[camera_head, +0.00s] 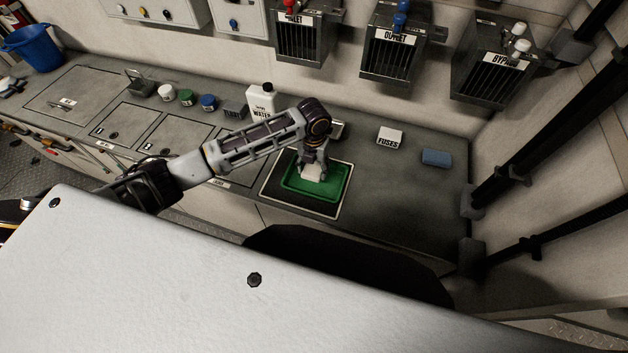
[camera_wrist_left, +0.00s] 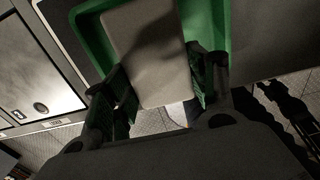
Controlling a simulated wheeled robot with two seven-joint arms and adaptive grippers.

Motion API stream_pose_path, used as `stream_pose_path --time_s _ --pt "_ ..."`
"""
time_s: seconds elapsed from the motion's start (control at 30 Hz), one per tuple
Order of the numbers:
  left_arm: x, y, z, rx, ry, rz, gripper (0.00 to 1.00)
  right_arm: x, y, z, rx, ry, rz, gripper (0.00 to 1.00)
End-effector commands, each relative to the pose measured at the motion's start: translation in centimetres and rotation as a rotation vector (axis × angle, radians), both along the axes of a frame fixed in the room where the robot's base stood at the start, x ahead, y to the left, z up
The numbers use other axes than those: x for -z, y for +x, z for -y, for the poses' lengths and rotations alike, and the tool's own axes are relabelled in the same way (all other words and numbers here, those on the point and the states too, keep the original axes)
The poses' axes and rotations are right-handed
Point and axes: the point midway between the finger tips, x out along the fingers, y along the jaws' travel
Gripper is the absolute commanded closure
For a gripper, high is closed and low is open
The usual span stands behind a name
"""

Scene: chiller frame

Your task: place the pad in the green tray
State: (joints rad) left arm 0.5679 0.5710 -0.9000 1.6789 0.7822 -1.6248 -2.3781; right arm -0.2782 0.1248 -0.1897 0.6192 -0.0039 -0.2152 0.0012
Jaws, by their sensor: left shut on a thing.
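The green tray (camera_head: 318,201) lies on a pale-bordered dark square on the counter. It also shows in the left wrist view (camera_wrist_left: 94,41). My left gripper (camera_head: 313,168) points down over the tray. In the left wrist view its fingers (camera_wrist_left: 162,88) are shut on the two sides of a pale grey, flat pad (camera_wrist_left: 150,45). The pad also shows as a whitish patch below the gripper in the head view (camera_head: 312,175). It is within the tray's outline; I cannot tell whether it touches the tray floor. My right gripper is in neither view.
A white water bottle (camera_head: 262,101), several small jars and a blue bucket (camera_head: 35,47) stand to the left. A white fuses box (camera_head: 390,137) and a blue block (camera_head: 436,157) lie right of the tray. Dark pipes (camera_head: 548,120) border the right side. Counter between is clear.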

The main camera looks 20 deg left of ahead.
Motion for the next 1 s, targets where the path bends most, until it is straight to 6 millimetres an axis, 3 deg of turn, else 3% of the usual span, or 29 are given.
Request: stream_pose_path --time_s 0.3,0.77,1.0 --pt "4.1 -0.1 0.0 0.000 -0.001 -0.002 0.65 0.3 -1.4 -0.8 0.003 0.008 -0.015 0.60" --pt "4.7 -0.1 0.0 0.001 -0.001 -0.001 0.65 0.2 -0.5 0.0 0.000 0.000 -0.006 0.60" --pt "6.8 -0.1 0.1 0.001 -0.001 -0.003 0.65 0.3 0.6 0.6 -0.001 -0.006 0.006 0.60"
